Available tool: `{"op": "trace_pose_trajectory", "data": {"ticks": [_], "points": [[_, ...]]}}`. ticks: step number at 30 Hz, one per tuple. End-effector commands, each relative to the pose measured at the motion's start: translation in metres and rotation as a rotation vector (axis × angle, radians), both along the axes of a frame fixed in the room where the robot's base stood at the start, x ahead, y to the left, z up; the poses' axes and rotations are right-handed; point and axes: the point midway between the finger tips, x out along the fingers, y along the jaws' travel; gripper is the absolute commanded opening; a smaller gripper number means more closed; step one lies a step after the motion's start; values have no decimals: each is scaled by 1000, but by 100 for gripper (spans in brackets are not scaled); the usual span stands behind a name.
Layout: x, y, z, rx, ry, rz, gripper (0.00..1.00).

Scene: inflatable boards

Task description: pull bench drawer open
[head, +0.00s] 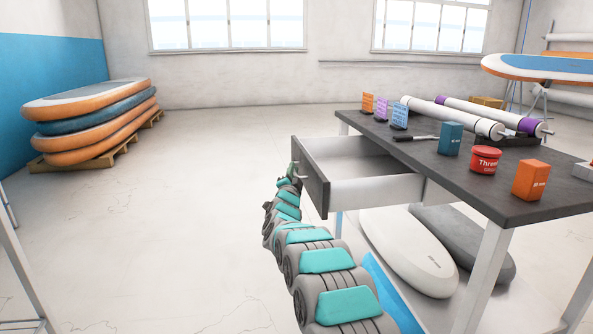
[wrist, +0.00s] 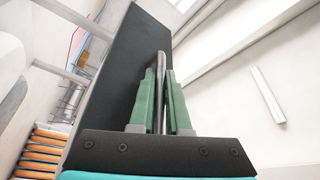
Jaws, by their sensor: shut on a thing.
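The bench drawer (head: 313,180) is pulled well out from the bench (head: 459,181), with its dark front facing left and its light interior showing from above. My gripper (head: 294,173) is at the outer face of the drawer front, at the end of my grey and teal arm. In the wrist view, the two green fingers of my gripper (wrist: 161,105) are shut on the grey drawer handle (wrist: 161,72), one on each side of it. The dark drawer front (wrist: 133,65) stands right behind the fingers. In the head view the fingertips are small and partly hidden.
On the bench top are an orange box (head: 530,180), a red tin (head: 485,160), a teal box (head: 450,139) and white rolls (head: 453,117). Boards (head: 409,250) lie on the shelf below. Stacked boards (head: 92,118) stand at far left. The floor left of the drawer is clear.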

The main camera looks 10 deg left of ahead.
Motion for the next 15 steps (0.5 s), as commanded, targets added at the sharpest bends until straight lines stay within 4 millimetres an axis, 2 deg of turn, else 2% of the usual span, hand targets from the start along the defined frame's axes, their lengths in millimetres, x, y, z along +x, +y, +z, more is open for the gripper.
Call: {"op": "trace_pose_trajectory", "data": {"ticks": [4, 5, 6, 12, 15], "points": [[0, 0, 0, -1, 0, 1, 0], [0, 0, 0, -1, 0, 1, 17], [0, 0, 0, -1, 0, 1, 22], [0, 0, 1, 0, -1, 1, 44], [0, 0, 1, 0, -1, 1, 45]]}}
